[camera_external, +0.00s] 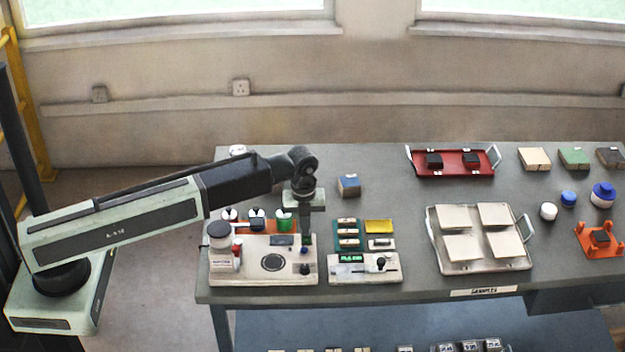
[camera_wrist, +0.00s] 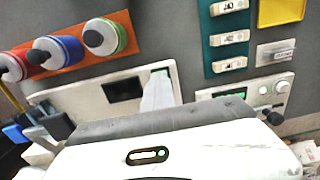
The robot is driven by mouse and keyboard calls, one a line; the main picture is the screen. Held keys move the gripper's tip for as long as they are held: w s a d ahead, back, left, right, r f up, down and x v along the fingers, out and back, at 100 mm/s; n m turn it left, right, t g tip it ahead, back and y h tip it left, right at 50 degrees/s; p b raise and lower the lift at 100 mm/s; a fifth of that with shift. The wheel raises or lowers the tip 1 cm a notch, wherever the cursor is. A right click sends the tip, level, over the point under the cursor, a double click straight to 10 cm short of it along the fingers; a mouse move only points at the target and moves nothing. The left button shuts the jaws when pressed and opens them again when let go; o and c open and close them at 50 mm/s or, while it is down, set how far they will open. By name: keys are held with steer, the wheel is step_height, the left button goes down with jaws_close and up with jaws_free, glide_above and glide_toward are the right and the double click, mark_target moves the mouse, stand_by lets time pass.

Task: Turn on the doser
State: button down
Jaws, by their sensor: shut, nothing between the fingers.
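Two white bench devices stand near the table's front edge, and I cannot read which label says doser. The left device (camera_external: 250,274) carries a white bottle with a grey cap (camera_external: 219,241), a round dark plate, a dark display and a dark knob (camera_external: 304,269). The right device (camera_external: 343,274) has a lit green display (camera_external: 351,258) and a black knob (camera_external: 381,263). My gripper (camera_external: 306,240) points down, shut and empty, over the back right part of the left device. In the wrist view, the dark display (camera_wrist: 123,88) is ahead; contact cannot be told.
Behind the left device, an orange rack (camera_wrist: 88,60) holds capped bottles. Behind the right device are labelled blocks (camera_wrist: 229,37) and a yellow tray (camera_wrist: 282,10). A metal tray of pale tiles (camera_external: 480,266) and a red tray (camera_external: 450,170) are farther right.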

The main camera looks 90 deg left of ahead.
mark_target(306, 240)
steer(key=shift+s+d+f, duration=0.25)
steer(key=shift+s+d, duration=0.05)
steer(key=shift+d, duration=0.4)
steer(key=shift+w+a+r+p, duration=0.1)
steer(key=shift+w+r+p, duration=0.05)
steer(key=shift+r+p, duration=0.4)
step_height(306, 240, up, 13)
steer(key=p, duration=1.4)
steer(key=shift+w+a+r, duration=0.15)
steer(key=shift+a+r, duration=0.05)
steer(key=shift+a, duration=0.1)
steer(key=shift+d, duration=0.1)
steer(key=shift+w+d+r+y, duration=0.1)
steer(key=shift+w+d+y, duration=0.05)
steer(key=shift+d+y, duration=0.45)
